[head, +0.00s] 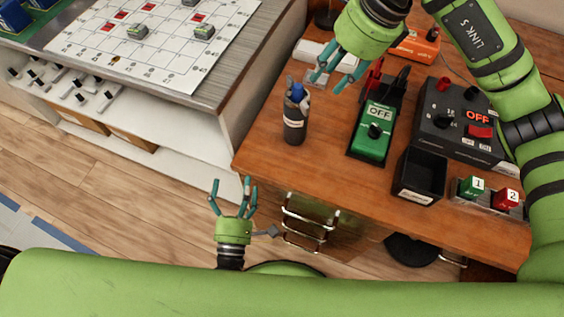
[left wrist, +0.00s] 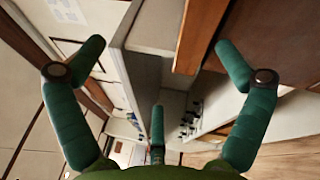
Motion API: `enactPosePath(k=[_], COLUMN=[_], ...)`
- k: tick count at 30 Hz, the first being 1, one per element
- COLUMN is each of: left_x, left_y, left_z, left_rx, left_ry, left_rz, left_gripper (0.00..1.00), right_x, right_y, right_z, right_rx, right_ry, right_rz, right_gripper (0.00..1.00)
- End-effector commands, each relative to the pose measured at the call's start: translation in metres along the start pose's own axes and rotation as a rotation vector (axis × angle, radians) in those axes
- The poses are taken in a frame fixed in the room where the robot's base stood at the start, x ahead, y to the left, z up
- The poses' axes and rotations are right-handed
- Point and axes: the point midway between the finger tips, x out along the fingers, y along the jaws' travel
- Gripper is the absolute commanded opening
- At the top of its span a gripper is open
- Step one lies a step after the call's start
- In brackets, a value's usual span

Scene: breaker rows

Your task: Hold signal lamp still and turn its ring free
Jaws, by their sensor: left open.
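A dark upright cylinder with a blue top and a pale label (head: 295,122) stands near the left edge of the wooden desk; it may be the signal lamp, and I cannot make out a separate ring. My left gripper (head: 232,190) is open and empty, off the desk, below and left of the cylinder. Its spread fingers also show in the left wrist view (left wrist: 157,95), with nothing between them. My right gripper (head: 331,76) hangs above the desk, up and right of the cylinder and apart from it. Its fingers look spread and empty.
A green OFF switch box (head: 372,140), a black box with a red OFF display (head: 455,118), an empty black bin (head: 420,176) and numbered green and red buttons (head: 489,191) fill the right of the desk (head: 262,150). A calendar-topped cabinet (head: 215,85) stands left.

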Motion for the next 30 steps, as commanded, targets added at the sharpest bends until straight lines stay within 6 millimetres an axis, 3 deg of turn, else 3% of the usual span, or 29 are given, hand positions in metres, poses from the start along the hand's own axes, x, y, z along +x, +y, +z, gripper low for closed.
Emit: enactPosePath(k=[4,12,19,23,30], left_x=[0.003,0.036,0.046,0.055,0.095], left_y=[0.039,0.009,-0.009,-0.012,-0.019], left_z=[0.017,0.075,0.106,0.110,0.108], left_rx=[-0.295,-0.843,-0.988,-1.001,-0.998], left_ry=[0.022,0.116,0.120,0.120,0.118], left_rz=[0.142,-0.025,-0.140,-0.154,-0.152], left_gripper=[1.00,1.00,1.00,1.00,1.00], right_x=[0.000,0.000,0.000,0.000,0.000], right_y=[0.000,0.000,0.000,0.000,0.000], right_z=[0.000,0.000,0.000,0.000,0.000], right_rx=[0.000,0.000,0.000,0.000,0.000], right_ry=[0.000,0.000,0.000,0.000,0.000], right_rz=[0.000,0.000,0.000,0.000,0.000], right_gripper=[0.39,0.39,0.39,0.39,0.39])
